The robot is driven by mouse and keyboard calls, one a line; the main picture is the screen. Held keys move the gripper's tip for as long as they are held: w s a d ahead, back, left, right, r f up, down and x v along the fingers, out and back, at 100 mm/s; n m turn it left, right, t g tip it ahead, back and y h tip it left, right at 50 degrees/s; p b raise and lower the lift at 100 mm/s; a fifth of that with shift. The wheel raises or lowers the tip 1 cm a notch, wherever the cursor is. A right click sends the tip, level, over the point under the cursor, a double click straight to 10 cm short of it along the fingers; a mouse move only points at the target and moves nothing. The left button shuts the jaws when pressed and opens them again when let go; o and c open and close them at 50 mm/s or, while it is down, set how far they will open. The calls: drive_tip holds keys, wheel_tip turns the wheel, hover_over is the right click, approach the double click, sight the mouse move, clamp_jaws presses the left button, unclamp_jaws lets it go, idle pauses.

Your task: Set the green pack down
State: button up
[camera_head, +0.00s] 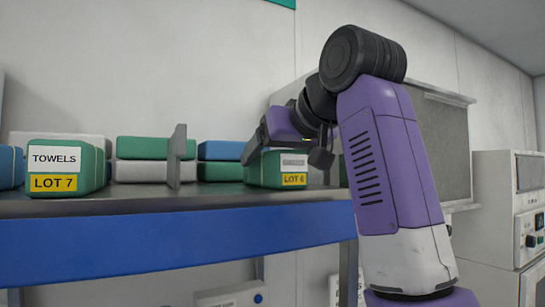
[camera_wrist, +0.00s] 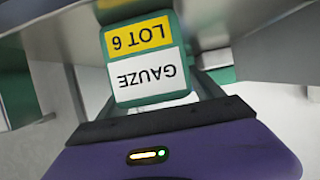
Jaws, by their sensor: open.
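The green pack (camera_head: 258,170), labelled LOT 6, stands at the right part of the shelf top in the head view. In the wrist view the green pack (camera_wrist: 148,72) shows its GAUZE label upside down and close ahead. My gripper (camera_head: 254,148) is at the pack's upper front, with a finger crossing in front of its upper left. In the wrist view my gripper (camera_wrist: 142,85) has its fingers spread, one on each side of the pack. I cannot tell whether either finger touches it. The pack's underside is hidden.
A grey shelf (camera_head: 200,203) with a blue front edge carries the packs. An upright grey divider (camera_head: 176,157) stands left of the green pack. A green towels pack (camera_head: 65,167), LOT 7, is at far left. Stacked green, white and blue packs (camera_head: 220,151) stand behind.

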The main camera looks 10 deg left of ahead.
drive_tip(key=shift+r, duration=0.1)
drive_tip(key=b+v, duration=0.4)
drive_tip(key=v, duration=0.6)
drive_tip(key=shift+s+d, duration=0.15)
drive_tip(key=shift+s, duration=0.05)
drive_tip(key=shift+b+v, duration=0.3)
drive_tip(key=shift+v, duration=0.5)
drive_tip(key=shift+r, duration=0.1)
